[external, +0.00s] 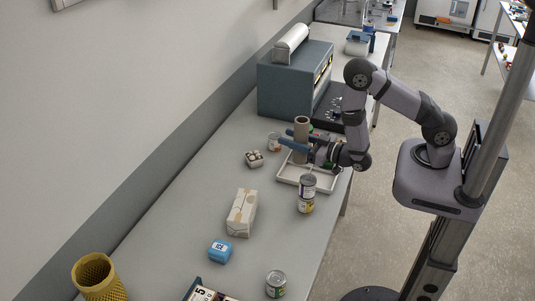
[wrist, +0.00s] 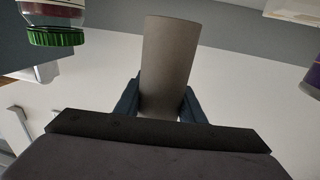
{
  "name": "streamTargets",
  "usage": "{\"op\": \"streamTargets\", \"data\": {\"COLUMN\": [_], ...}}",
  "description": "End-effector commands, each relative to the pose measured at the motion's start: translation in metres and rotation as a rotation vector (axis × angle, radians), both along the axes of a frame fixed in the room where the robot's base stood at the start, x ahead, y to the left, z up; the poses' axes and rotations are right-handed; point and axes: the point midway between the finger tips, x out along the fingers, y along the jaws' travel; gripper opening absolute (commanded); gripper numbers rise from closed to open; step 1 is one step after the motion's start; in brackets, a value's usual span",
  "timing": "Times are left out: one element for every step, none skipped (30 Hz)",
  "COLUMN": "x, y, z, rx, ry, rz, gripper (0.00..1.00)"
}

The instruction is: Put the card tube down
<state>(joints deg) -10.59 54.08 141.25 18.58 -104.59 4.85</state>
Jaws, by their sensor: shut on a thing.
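The card tube (external: 301,128) is a brown-grey cylinder standing upright between the jaws of my gripper (external: 296,143). In the wrist view the tube (wrist: 169,62) rises between the two dark blue fingers of my gripper (wrist: 160,103), one on each side of it. The gripper is shut on the tube. In the external view the tube is above or within a white tray (external: 304,179) on the bench.
A blue-grey cabinet (external: 285,88) stands behind. A carton (external: 241,213) and blue ice box (external: 220,250) lie nearer. Bare bench lies left of the carton.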

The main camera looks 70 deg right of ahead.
Motion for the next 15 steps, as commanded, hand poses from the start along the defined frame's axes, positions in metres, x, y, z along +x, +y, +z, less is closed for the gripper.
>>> {"op": "streamTargets", "data": {"x": [0.004, 0.005, 0.005, 0.006, 0.006, 0.006, 0.005, 0.004, 0.002, 0.0, -0.003, -0.007, -0.011, -0.015, -0.022], "y": [0.014, 0.02, 0.029, 0.036, 0.043, 0.052, 0.059, 0.067, 0.077, 0.085, 0.093, 0.105, 0.114, 0.124, 0.137], "z": [0.017, 0.021, 0.026, 0.03, 0.034, 0.039, 0.042, 0.046, 0.049, 0.052, 0.054, 0.055, 0.054, 0.053, 0.049], "rx": [0.002, 0.003, 0.003, 0.004, 0.004, 0.004, 0.004, 0.004, 0.003, 0.003, 0.003, 0.002, 0.001, -0.001, -0.003], "ry": [-0.005, -0.005, -0.004, -0.003, -0.005, -0.003, -0.003, -0.002, -0.001, 0.0, 0.0, 0.001, 0.002, 0.003, 0.004], "rz": [-0.004, -0.011, -0.02, -0.026, -0.032, -0.041, -0.047, -0.053, -0.059, -0.061, -0.061, -0.058, -0.05, -0.037, -0.015], "gripper": [0.14, 0.14, 0.14, 0.14, 0.14, 0.14, 0.14, 0.14, 0.14, 0.14, 0.14, 0.14, 0.14, 0.14, 0.14]}}
